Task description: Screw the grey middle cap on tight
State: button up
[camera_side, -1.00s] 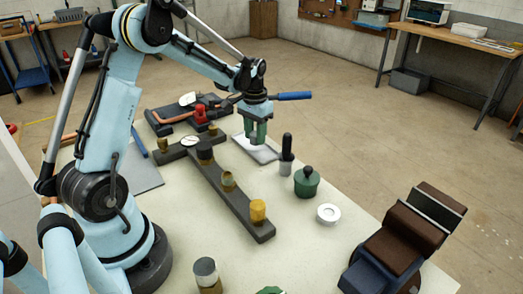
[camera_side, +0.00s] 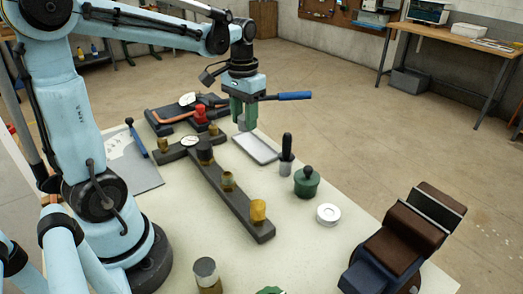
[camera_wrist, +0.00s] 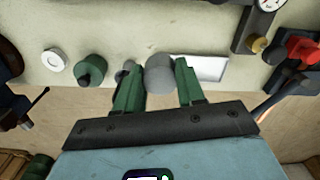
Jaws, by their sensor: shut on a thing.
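My gripper (camera_side: 243,112) is shut on the grey cap (camera_side: 243,125) and holds it in the air above the pale tray (camera_side: 262,150). In the wrist view the grey cap (camera_wrist: 160,75) sits between the two green fingers of my gripper (camera_wrist: 157,82). The dark bar (camera_side: 240,208) lies on the bench to the lower left of my gripper in the side view. Its middle brass neck (camera_side: 228,182) is bare on top. A black cap (camera_side: 204,151) stands on the far neck and a yellow cap (camera_side: 257,210) on the near one.
A black-handled tool (camera_side: 287,148), a green lidded pot (camera_side: 307,182) and a white ring (camera_side: 328,214) stand right of the bar. A brown and blue block (camera_side: 400,240) stands at right.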

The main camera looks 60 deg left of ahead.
send_near(227, 174)
jog(key=shift+w+a+f, duration=0.2)
jog(key=shift+w+a, duration=0.1)
jog(key=shift+w, duration=0.15)
jog(key=shift+s+d+f, duration=0.2)
jog(key=shift+s+d, duration=0.05)
jog(key=shift+s, duration=0.25)
jog(key=shift+f, duration=2.2)
jog(key=shift+f, duration=1.1)
jog(key=o, duration=1.1)
jog(key=shift+r, duration=0.15)
jog(key=shift+r, duration=5.9)
jog(key=shift+c, duration=0.2)
